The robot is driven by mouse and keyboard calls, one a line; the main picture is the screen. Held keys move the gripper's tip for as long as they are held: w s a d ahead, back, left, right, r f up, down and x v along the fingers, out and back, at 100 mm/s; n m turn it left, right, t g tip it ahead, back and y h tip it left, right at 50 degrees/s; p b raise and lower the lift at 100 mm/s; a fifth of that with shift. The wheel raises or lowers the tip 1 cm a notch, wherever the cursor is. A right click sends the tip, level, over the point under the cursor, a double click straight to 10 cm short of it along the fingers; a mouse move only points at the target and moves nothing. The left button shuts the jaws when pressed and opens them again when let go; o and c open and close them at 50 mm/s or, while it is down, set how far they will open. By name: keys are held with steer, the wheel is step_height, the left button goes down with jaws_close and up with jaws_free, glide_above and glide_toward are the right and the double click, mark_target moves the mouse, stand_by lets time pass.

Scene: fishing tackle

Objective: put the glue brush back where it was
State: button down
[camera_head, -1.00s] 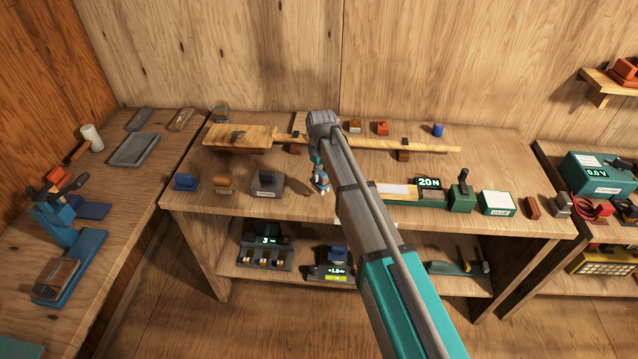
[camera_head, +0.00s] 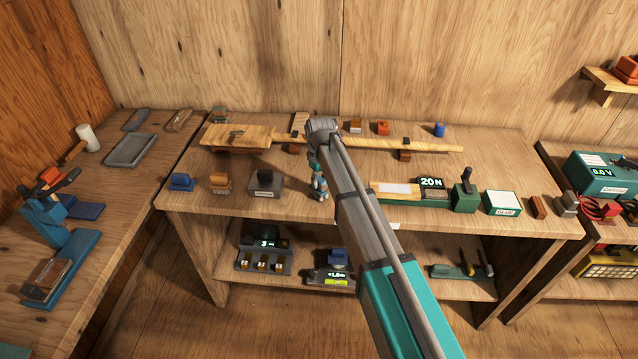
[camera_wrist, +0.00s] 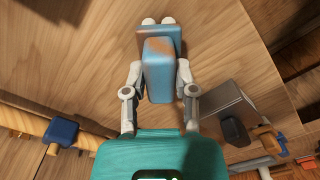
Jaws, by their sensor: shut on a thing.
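My gripper (camera_wrist: 158,22) is shut on a small blue piece with worn orange-brown edges (camera_wrist: 158,70), which I take to be the glue brush. In the head view, the gripper (camera_head: 319,194) is largely behind my arm, over the front middle of the workbench (camera_head: 225,205). Whether the held piece touches the bench cannot be told. A white-topped green box (camera_head: 503,202), with a label that seems to read GLUE, stands at the bench's right front. The brush's earlier place cannot be made out.
A grey block with a dark knob (camera_head: 265,182), an orange-brown block (camera_head: 220,183) and a blue block (camera_head: 182,182) stand left of my gripper. A long wooden rod (camera_head: 370,144) lies behind. A green clamp-like device (camera_head: 465,195) stands right. The lower shelf (camera_head: 395,283) holds devices.

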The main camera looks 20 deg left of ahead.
mark_target(321, 179)
steer(key=shift+f, duration=0.15)
steer(key=shift+c, duration=2)
jaws_free()
steer(key=shift+r, duration=0.25)
step_height(321, 179, up, 12)
steer(key=p, duration=1.2)
steer(key=shift+d, duration=0.1)
